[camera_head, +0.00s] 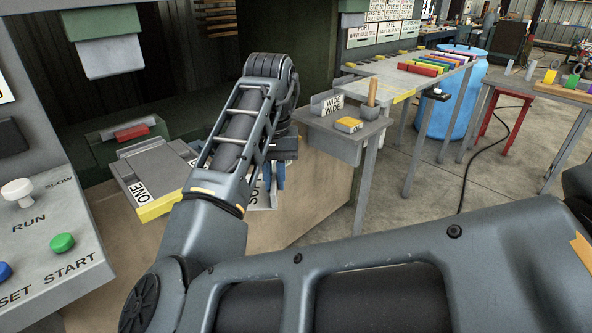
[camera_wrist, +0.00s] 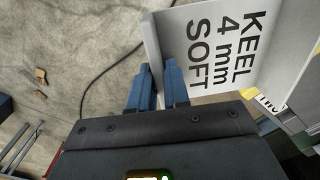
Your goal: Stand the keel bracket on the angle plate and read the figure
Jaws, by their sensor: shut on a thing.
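The keel bracket (camera_wrist: 215,45) is a pale grey angled piece lettered "KEEL 4 mm SOFT". My gripper (camera_wrist: 157,78) is shut on its narrow flange, between two blue fingers. In the head view, my gripper (camera_head: 274,184) hangs in front of the tan panel, and part of the bracket (camera_head: 260,194) shows beside the fingers; my arm hides the rest. A grey upright piece lettered "WIDE" (camera_head: 327,106) stands on a small shelf, right of and apart from my gripper. I cannot tell whether it is the angle plate. I cannot make out any figure to read.
The small shelf (camera_head: 340,137) also bears a yellow-topped block (camera_head: 348,125) and a wooden-handled tool (camera_head: 371,92). A grey plate marked "ONE" (camera_head: 160,178) lies left of my arm. A bench with coloured bars (camera_head: 425,67) and a blue barrel (camera_head: 455,105) stand behind.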

